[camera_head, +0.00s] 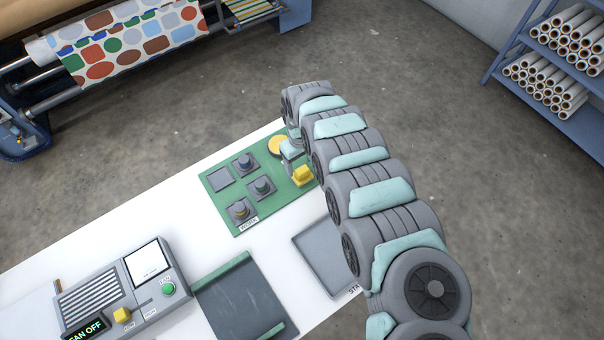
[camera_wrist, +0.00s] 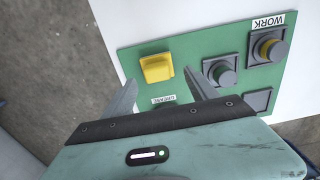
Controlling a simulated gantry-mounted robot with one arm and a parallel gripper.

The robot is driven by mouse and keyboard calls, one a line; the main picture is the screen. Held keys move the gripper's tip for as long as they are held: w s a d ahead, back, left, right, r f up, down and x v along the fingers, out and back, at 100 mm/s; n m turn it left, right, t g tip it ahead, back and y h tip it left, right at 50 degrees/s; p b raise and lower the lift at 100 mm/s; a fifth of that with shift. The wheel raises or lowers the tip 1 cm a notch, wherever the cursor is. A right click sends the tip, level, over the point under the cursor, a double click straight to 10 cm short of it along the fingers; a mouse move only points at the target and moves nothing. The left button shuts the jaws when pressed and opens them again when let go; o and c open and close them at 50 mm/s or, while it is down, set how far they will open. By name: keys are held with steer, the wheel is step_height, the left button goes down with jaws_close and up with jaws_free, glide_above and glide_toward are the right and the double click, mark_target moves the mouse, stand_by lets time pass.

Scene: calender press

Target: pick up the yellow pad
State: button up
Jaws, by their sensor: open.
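A yellow block (camera_wrist: 157,68) stands on the green board (camera_wrist: 190,52), ahead of and between my fingertips in the wrist view, and looks untouched. In the head view the yellow block (camera_head: 303,175) is at the board's right edge beside my arm. A round, flat yellow disc (camera_head: 277,146) lies at the board's far end; I cannot tell which of the two is the yellow pad. My gripper (camera_wrist: 160,80) is open and empty, pointing towards the block. In the head view my gripper (camera_head: 291,152) is partly hidden by the arm, next to the disc.
Several dark knobs on square bases (camera_head: 262,187) share the board, one near a label reading WORK. A grey tray (camera_head: 322,262), a dark green-edged plate (camera_head: 240,300) and a control box (camera_head: 128,285) are on the white table. A shelf of rolls (camera_head: 560,60) stands far right.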

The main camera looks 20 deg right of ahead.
mark_target(302, 170)
steer(key=shift+w+d+f+b, duration=0.1)
steer(key=shift+d+f+b, duration=0.1)
steer(key=shift+f, duration=1.05)
steer(key=shift+w+d+f+b, duration=0.1)
steer(key=shift+f+b, duration=0.1)
steer(key=shift+f, duration=1.05)
steer(key=c, duration=1.5)
steer(key=shift+o, duration=0.2)
steer(key=shift+r, duration=0.1)
step_height(302, 170, up, 20)
steer(key=p, duration=0.2)
